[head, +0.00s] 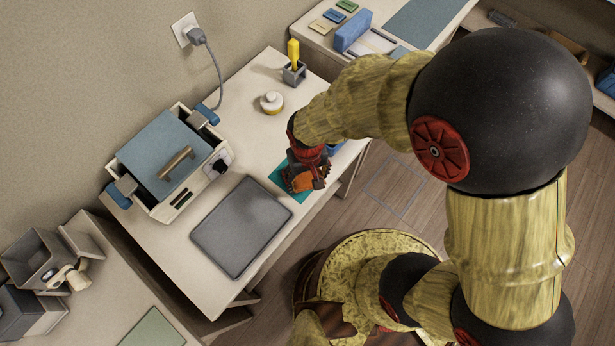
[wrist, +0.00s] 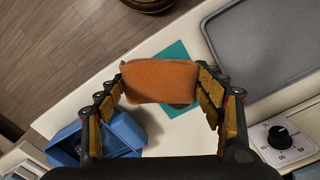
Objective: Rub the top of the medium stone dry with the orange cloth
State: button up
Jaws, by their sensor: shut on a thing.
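My gripper (head: 305,183) is over the small teal mat (head: 279,169) near the front edge of the white table. In the wrist view my gripper (wrist: 168,84) is shut on the orange cloth (wrist: 160,80), a folded block held across between its two fingers. The cloth (head: 304,184) also shows below the gripper in the head view. The teal mat (wrist: 176,52) shows behind the cloth in the wrist view. I cannot make out the medium stone in either view; whatever lies directly under the cloth is hidden. I cannot tell whether the cloth touches anything below.
A dark grey tray (head: 241,226) and the warmer with a blue-grey lid (head: 163,155) stand to the left. A blue bin (wrist: 122,132) is close beside the gripper. A round white jar (head: 271,103) and a grey holder (head: 294,73) with a yellow-handled tool stand farther back.

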jog(key=shift+r+p, duration=1.4)
jog(key=shift+r, duration=0.7)
jog(key=shift+f, duration=0.1)
